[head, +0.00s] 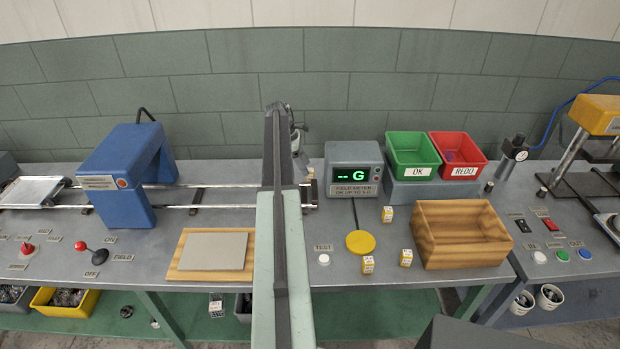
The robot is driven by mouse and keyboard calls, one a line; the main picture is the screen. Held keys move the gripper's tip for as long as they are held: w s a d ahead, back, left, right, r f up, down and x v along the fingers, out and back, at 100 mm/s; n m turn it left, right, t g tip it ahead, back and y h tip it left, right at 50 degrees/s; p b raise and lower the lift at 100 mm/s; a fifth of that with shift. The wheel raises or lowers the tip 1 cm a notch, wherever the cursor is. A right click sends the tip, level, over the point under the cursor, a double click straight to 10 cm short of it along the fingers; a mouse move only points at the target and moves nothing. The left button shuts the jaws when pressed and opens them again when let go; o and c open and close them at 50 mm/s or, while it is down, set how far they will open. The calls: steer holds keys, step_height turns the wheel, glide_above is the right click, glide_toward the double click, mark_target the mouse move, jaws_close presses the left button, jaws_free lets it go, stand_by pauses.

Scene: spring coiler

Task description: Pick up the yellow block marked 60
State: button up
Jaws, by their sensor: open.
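Three small yellow-and-white blocks stand on the grey bench right of my arm: one (387,214) below the field meter, one (406,258) left of the wooden box, one (368,264) in front of the yellow disc. Their marks are too small to read, so I cannot tell which is 60. My arm rises through the middle of the view. My gripper (298,126) shows only partly behind the arm's top end, high and left of the blocks. It is open and apart from all three blocks; its fingertips are mostly hidden.
A yellow disc (360,242) lies among the blocks. The wooden box (462,250) stands close on their right, the field meter (353,170) behind. Green (413,153) and red (458,152) bins sit back right. A blue arch (128,178) spans rails at left.

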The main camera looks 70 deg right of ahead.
steer(key=b+x, duration=0.4)
steer(key=x, duration=0.1)
steer(key=shift+d, duration=0.1)
steer(key=shift+r, duration=0.15)
jaws_close()
